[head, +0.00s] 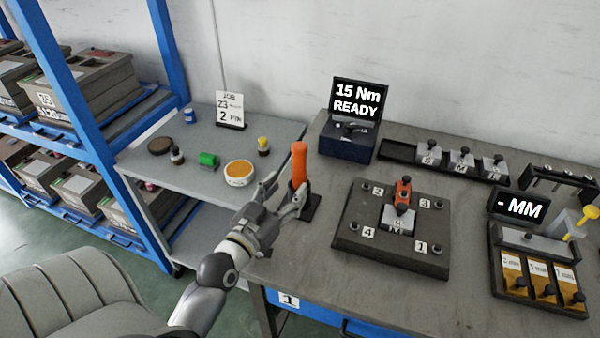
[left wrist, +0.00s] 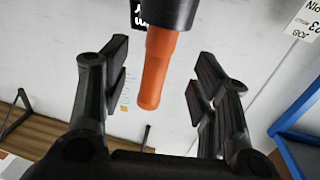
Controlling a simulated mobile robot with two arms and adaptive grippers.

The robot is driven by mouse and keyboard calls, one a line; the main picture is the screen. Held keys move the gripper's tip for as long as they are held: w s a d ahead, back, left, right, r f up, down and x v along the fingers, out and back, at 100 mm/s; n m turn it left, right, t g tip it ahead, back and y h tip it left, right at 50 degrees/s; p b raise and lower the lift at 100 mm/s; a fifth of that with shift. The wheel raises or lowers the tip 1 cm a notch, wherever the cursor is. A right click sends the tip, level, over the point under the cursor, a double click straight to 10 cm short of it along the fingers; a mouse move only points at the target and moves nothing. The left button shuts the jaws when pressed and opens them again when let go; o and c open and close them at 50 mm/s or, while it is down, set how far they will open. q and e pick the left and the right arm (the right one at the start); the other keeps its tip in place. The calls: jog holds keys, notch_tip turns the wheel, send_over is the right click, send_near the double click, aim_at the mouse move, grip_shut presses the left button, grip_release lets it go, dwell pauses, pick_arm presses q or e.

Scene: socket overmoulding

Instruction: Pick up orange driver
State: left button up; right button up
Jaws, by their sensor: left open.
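The orange driver (head: 299,164) stands upright in a dark holder (head: 311,207) at the left edge of the right-hand table in the head view. In the left wrist view the driver's orange handle (left wrist: 158,68) shows between the two fingers, with a black part above it in the picture. My left gripper (head: 287,196) is open, with its fingers at the driver's lower part; in the left wrist view the gripper (left wrist: 160,88) has a gap on both sides of the handle. I cannot tell whether a finger touches it. My right gripper is not in view.
A fixture plate (head: 348,248) with numbered corners lies right of the driver. Behind stands a display box (head: 348,147) reading 15 Nm READY. Left, a grey table (head: 210,190) holds a job sign (head: 229,108), a bowl (head: 239,173) and small parts. A blue rack (head: 95,125) stands far left.

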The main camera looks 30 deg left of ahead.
aim_at(296, 177)
pick_arm(q)
jog(key=shift+w, duration=0.6)
jog(key=shift+w+r, duration=0.15)
jog(key=shift+w, duration=0.3)
jog(key=w+p, duration=0.1)
jog(key=w, duration=0.2)
jog(key=shift+w+a, duration=0.1)
jog(key=shift+a, duration=0.05)
jog(key=shift+w, duration=0.55)
jog(key=shift+c, duration=0.2)
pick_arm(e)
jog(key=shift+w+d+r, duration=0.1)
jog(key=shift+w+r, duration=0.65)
pick_arm(q)
jog(key=shift+a+r, duration=0.1)
grip_shut()
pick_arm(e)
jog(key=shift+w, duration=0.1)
